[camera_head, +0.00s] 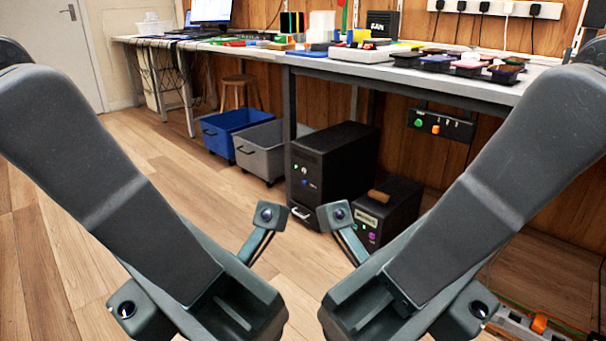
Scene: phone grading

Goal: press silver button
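A black computer tower (345,160) stands on the floor under the bench, with small lit controls on its front, among them a pale round one (304,170) that may be the silver button. A smaller black box (388,212) with a label and small coloured controls stands to its right. My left gripper (250,308) and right gripper (355,305) are low in front, apart from both boxes. Their fingers are not clearly visible, so I cannot tell whether they are open or shut.
A blue bin (225,130) and a grey bin (262,155) stand left of the tower. The cluttered bench (450,82) runs above. A control panel (441,125) hangs under it. A power strip (525,325) lies at the lower right. The wooden floor (180,180) at left is clear.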

